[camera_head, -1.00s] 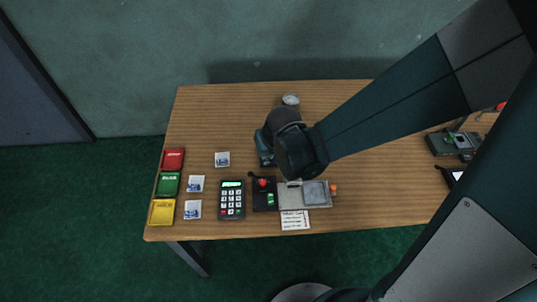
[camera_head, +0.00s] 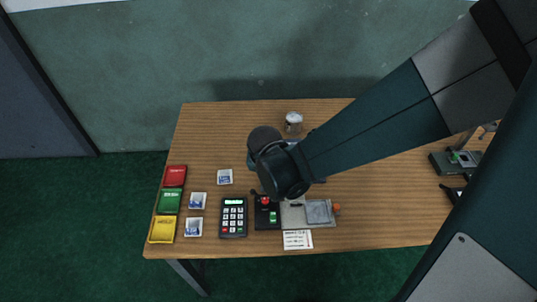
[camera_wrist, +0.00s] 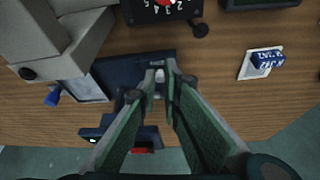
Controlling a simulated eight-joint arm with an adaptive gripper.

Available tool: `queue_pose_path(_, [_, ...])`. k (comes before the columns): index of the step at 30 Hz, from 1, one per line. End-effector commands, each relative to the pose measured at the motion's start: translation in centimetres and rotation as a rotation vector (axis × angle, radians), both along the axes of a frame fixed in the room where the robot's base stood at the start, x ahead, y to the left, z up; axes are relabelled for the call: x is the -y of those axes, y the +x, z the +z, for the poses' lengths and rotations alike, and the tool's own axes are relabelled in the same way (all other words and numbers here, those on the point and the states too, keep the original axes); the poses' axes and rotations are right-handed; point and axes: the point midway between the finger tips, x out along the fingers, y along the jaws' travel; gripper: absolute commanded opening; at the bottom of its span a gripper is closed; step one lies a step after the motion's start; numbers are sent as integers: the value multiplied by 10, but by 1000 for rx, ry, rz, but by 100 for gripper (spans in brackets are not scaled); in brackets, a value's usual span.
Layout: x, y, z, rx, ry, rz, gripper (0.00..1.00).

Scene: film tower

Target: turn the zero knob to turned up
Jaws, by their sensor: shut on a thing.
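In the wrist view, my gripper (camera_wrist: 168,72) has its two green-padded fingers closed together at a small pale knob, the zero knob (camera_wrist: 159,76), on a dark blue device (camera_wrist: 130,72). The fingertips cover part of the knob, and I cannot read any mark showing its setting. In the head view, my wrist and arm hide the gripper, the knob and most of the device.
In the head view, a black keypad (camera_head: 233,217), a box with a red knob (camera_head: 266,214) and a grey plate (camera_head: 319,212) line the front edge. Red, green and yellow trays (camera_head: 163,229) stand at left. A glass jar (camera_head: 293,122) stands behind my wrist.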

Motion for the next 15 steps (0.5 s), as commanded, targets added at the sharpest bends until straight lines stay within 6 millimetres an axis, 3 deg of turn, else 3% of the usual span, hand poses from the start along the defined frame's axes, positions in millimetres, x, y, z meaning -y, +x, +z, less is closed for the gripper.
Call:
queue_pose_path(6, [-1,0,0,-1,2,2,0])
queue_pose_path(7, [-1,0,0,0,1,2,12])
queue_pose_path(9, [-1,0,0,0,1,3,21])
queue_pose_path(15, [0,0,0,0,0,2,23])
